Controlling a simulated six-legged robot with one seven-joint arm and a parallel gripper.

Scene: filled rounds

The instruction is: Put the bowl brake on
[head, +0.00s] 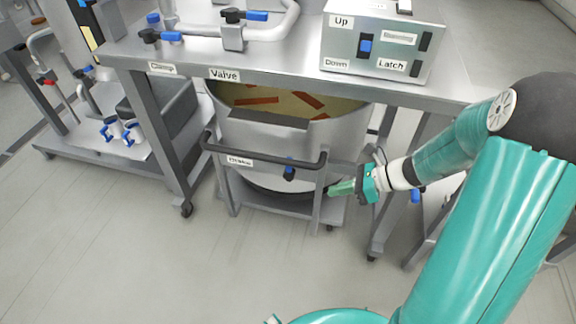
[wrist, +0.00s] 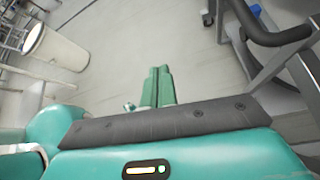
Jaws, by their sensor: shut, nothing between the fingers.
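A large steel bowl (head: 290,135) holding pale liquid with orange-brown strips stands in a wheeled trolley under the steel table. On the trolley's front, below its dark push bar (head: 262,163), a blue-handled lever (head: 290,169) sits right of a label that seems to read "Brake". My gripper (head: 332,190) is at the trolley's right front post, right of and a little below the lever and apart from it. In the wrist view my gripper (wrist: 157,72) has its green fingers together with nothing between them. The push bar also shows at the wrist view's upper right (wrist: 265,32).
The steel table (head: 275,82) above carries a control box (head: 378,45) marked Up, Down and Latch, and blue-handled valves (head: 245,15) on pipes. A lower shelf with fittings (head: 120,130) stands at the left. The floor (head: 130,245) in front is clear.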

